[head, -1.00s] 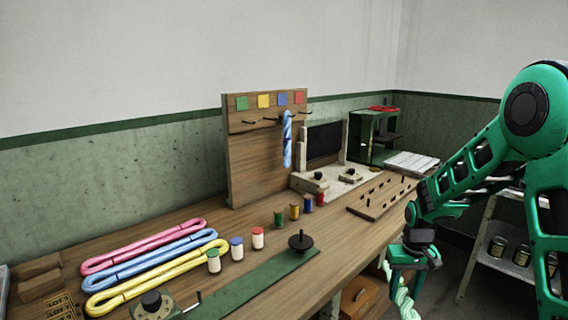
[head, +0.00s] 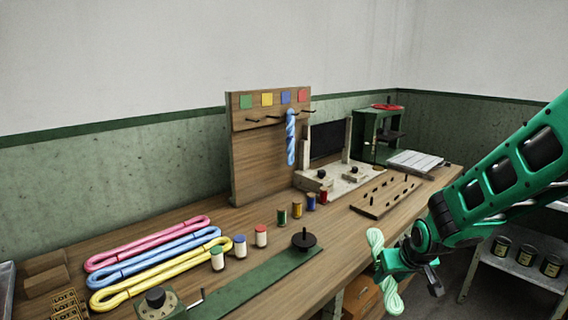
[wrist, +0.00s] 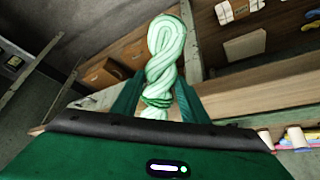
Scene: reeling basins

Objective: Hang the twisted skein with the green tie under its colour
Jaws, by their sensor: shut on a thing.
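My gripper (head: 388,262) is shut on a pale green twisted skein (head: 376,243) and holds it in the air in front of the bench's front edge. In the wrist view the skein (wrist: 165,52) shows its looped end and a dark green tie (wrist: 157,102) between the fingers. The wooden peg board (head: 262,160) stands at the back of the bench. Its colour squares are green (head: 246,102), yellow (head: 267,99), blue (head: 285,97) and red (head: 303,95), with pegs below. A blue twisted skein (head: 291,138) hangs under the blue square. The peg (head: 252,120) under the green square is bare.
Pink, blue and yellow skeins (head: 150,255) lie on the bench at left. Shelves with tins (head: 525,256) stand at right.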

